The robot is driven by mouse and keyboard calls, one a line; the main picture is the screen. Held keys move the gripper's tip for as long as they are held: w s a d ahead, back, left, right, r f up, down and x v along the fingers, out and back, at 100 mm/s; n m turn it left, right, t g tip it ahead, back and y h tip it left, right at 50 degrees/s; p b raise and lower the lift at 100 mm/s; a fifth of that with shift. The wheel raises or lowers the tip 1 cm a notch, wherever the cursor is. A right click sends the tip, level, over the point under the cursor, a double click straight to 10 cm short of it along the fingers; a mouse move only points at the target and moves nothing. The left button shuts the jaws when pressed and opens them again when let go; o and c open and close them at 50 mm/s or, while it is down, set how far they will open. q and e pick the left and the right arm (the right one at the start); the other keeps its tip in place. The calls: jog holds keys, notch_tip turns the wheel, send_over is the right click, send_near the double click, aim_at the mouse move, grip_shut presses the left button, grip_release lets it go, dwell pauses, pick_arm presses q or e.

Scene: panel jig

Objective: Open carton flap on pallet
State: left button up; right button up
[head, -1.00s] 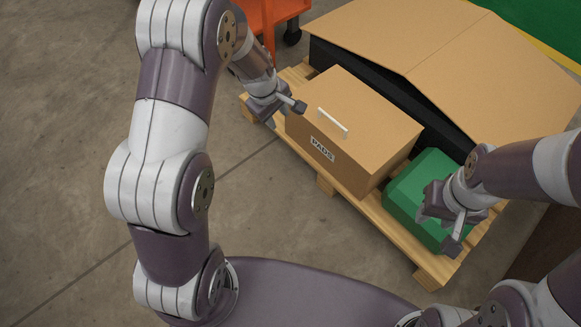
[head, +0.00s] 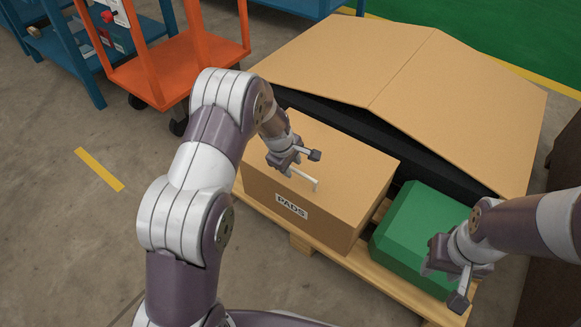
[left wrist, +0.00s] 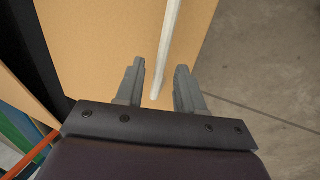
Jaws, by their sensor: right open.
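The brown carton marked PADS (head: 265,195) stands on the wooden pallet (head: 365,277). Its top flap (head: 350,165) lies flat and closed, with a thin white handle (head: 305,178) on it. My left gripper (head: 303,162) is over the flap at the handle, partly hiding it. In the left wrist view, my left gripper's fingers (left wrist: 160,85) are apart and the white handle (left wrist: 168,45) runs up from the gap between them. Whether they touch it cannot be told. My right gripper (head: 455,280) is open and empty, over or in front of the green case (head: 420,230).
A black box with large peaked cardboard panels (head: 340,60) lies behind the carton. An orange cart (head: 170,65) and a blue rack (head: 60,50) stand at the back left. The floor at left (head: 60,230) is clear.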

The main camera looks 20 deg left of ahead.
pick_arm(q)
grip_shut()
dwell(1.4)
